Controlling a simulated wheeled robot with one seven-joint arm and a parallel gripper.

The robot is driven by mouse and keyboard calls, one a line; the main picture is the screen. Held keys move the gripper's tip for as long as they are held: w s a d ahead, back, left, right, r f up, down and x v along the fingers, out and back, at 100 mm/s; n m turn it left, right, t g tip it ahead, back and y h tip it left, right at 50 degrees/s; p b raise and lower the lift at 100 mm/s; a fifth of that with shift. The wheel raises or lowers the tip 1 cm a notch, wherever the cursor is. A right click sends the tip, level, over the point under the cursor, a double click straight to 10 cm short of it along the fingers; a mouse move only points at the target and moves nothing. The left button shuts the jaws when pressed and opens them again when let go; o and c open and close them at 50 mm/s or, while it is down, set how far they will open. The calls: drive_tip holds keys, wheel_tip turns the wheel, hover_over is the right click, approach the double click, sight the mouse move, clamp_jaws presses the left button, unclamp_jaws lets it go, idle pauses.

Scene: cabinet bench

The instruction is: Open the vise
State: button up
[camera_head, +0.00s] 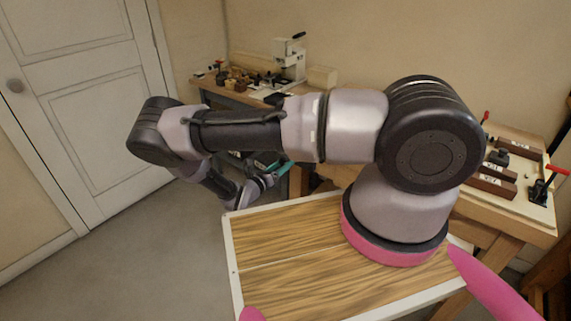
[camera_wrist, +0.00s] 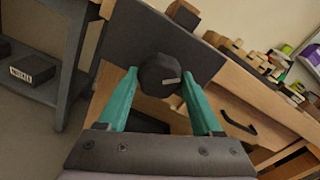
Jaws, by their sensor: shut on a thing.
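In the wrist view, my gripper (camera_wrist: 160,78) has its two green fingers on either side of a round black knob (camera_wrist: 157,70) with a pale mark on its face, and is shut on it. Behind the knob stands a dark grey plate (camera_wrist: 205,62) at the front of a wooden bench, which looks like the vise's jaw. The gap behind this plate cannot be judged. In the head view, my gripper (camera_head: 280,168) is low beside the far bench, and my arm hides the vise there.
The wooden bench (camera_wrist: 240,85) has a drawer with a black handle (camera_wrist: 240,122) right of my gripper. Wooden blocks (camera_wrist: 250,55) lie on its top. A grey shelf unit (camera_wrist: 62,50) stands at left. A door (camera_head: 85,100) and open floor (camera_head: 130,260) are at left in the head view.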

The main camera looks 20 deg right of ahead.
drive_tip(key=shift+a, duration=0.1)
drive_tip(key=n, duration=0.3)
drive_tip(key=shift+n, duration=0.3)
drive_tip(key=o, duration=1.2)
drive_tip(key=shift+v, duration=3.5)
